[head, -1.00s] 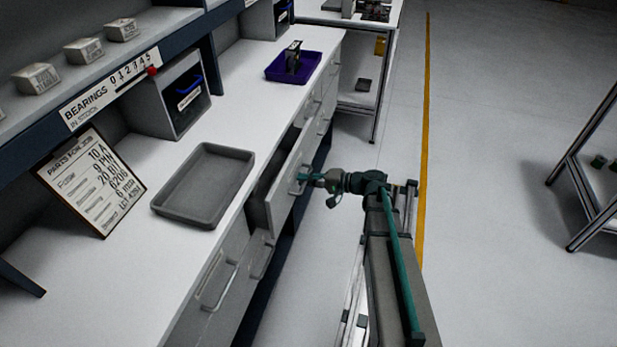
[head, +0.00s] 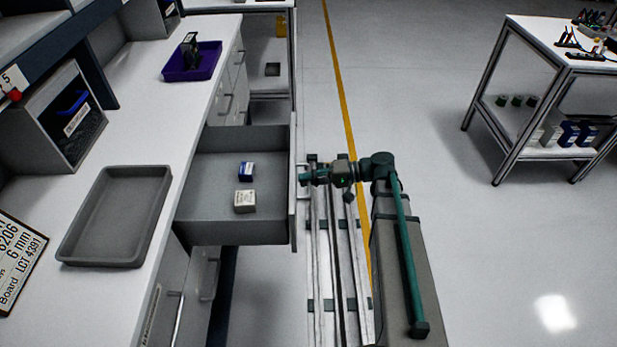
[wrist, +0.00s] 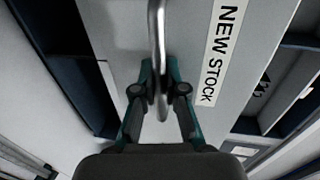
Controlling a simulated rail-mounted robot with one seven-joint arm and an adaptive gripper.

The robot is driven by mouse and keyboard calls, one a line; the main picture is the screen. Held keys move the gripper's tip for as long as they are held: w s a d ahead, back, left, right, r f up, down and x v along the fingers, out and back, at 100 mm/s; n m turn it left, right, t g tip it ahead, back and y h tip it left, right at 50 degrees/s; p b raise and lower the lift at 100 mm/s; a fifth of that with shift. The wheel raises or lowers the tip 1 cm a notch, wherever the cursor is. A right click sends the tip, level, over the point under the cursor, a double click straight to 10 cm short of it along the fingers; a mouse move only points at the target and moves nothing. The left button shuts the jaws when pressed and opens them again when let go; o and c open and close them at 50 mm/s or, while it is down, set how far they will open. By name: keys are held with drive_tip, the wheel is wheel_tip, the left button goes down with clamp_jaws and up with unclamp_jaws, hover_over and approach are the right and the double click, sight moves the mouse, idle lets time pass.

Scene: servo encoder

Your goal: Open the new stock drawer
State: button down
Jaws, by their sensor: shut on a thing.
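The new stock drawer (head: 225,225) is pulled well out from the grey bench front in the head view. A blue-and-white box (head: 246,170) and a pale box (head: 245,201) lie inside it. In the wrist view, the drawer front carries a "NEW STOCK" label (wrist: 218,55) and a vertical metal bar handle (wrist: 157,45). My gripper (wrist: 160,88) has its two teal fingers closed around this handle. In the head view, my gripper (head: 305,175) is at the outer face of the drawer front, and the fingertips are small there.
A grey tray (head: 118,215) and a purple tray (head: 192,62) with a dark part sit on the bench top. Other drawers below and beyond appear shut or nearly so. Clear floor lies right of my arm, up to a metal-framed cart (head: 535,155).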

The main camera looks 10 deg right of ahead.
drive_tip(key=shift+d, duration=0.25)
drive_tip(key=c, duration=1.2)
unclamp_jaws()
drive_tip(key=v, duration=1.2)
